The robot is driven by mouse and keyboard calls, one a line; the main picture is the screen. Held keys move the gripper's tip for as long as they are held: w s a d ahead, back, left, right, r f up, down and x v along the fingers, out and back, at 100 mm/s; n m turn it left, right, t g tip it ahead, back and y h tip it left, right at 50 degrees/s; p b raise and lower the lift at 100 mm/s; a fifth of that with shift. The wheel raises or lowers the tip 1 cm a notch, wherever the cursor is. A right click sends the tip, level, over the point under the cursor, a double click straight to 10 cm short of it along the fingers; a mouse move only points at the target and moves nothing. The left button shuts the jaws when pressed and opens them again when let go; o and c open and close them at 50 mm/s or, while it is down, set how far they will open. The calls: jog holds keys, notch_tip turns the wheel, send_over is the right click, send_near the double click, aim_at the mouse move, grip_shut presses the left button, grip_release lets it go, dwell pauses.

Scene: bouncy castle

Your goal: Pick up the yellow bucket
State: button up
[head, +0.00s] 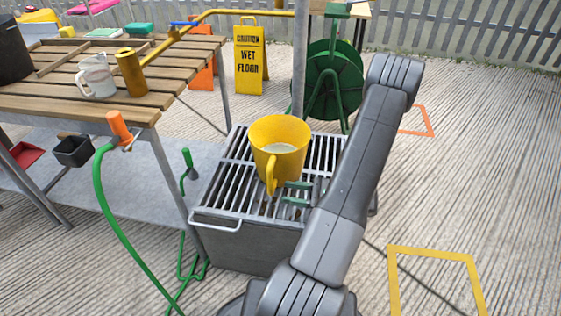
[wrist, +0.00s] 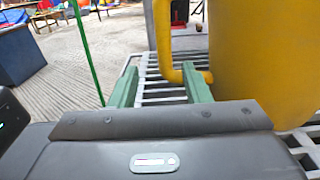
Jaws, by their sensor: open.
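The yellow bucket (head: 280,145) stands upright on a slatted metal grate (head: 232,175). Its handle (head: 271,177) faces the near side, and a pale patch shows inside it. My gripper (head: 297,193) is low over the grate, just right of the handle in the head view; my arm hides part of the grate. In the wrist view the bucket (wrist: 265,60) fills the right side. My gripper's green fingers (wrist: 160,75) are apart, and the handle (wrist: 162,40) shows between and beyond their tips. I cannot tell whether the handle is within the jaws. No grip shows.
A wooden slatted table (head: 80,80) stands at left with a white jug (head: 96,77) and a brass-coloured cylinder (head: 129,72). A green hose (head: 115,215) hangs in front of it. A wet-floor sign (head: 249,60) and green reel (head: 333,80) stand behind. Floor at right is mostly clear.

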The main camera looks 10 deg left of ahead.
aim_at(272, 190)
jog(key=a, duration=0.3)
jog(key=shift+a, duration=0.2)
jog(key=a, duration=0.1)
jog(key=a+b, duration=0.1)
jog(key=a, duration=0.1)
jog(key=w+a+b, duration=0.1)
jog(key=shift+a+f, duration=0.3)
jog(key=shift+f, duration=0.05)
jog(key=shift+a+b, duration=0.3)
jog(key=shift+a, duration=0.1)
jog(key=shift+r, duration=0.1)
grip_shut()
dwell(0.5)
